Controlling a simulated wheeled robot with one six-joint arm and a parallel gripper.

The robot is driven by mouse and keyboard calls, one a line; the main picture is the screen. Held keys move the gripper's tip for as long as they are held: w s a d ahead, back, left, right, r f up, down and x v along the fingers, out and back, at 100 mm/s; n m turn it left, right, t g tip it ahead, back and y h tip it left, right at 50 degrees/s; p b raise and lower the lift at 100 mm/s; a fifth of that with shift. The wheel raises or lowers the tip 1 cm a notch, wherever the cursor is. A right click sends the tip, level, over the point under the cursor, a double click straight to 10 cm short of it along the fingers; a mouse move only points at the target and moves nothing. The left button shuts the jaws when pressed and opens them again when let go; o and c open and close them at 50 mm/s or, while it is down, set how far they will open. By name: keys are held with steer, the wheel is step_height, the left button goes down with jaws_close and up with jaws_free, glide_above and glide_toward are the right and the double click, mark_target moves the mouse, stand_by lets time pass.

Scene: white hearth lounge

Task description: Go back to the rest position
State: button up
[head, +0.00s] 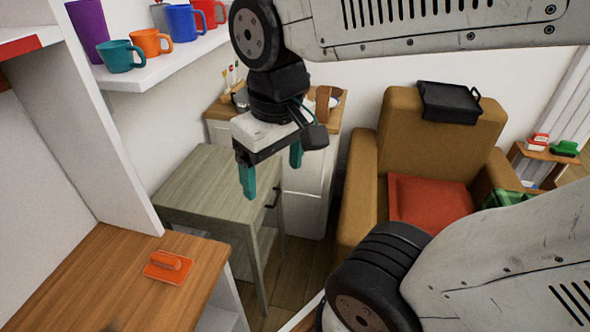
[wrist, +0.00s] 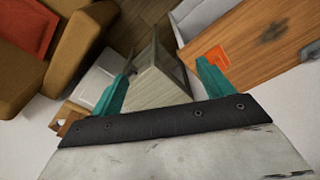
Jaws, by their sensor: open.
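My gripper (head: 271,174) hangs in the upper middle of the head view, with teal fingers pointing down. It is open and empty, in the air in front of a grey wooden side table (head: 207,183). In the wrist view the two teal fingers of my gripper (wrist: 168,85) stand wide apart with nothing between them; the side table (wrist: 160,84) shows beyond them.
A white shelf (head: 150,75) holds several mugs. A brown armchair (head: 405,140) with a red cushion (head: 428,202) and a black tray (head: 449,102) stands right. Behind is a white cabinet (head: 303,180).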

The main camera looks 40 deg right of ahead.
steer(key=s, duration=0.1)
steer(key=s+d, duration=0.1)
steer(key=s, duration=0.1)
steer(key=shift+s+d+r+m, duration=0.15)
steer(key=shift+s+d+m, duration=0.1)
steer(key=shift+m, duration=0.15)
steer(key=shift+w, duration=0.1)
stand_by(0.9)
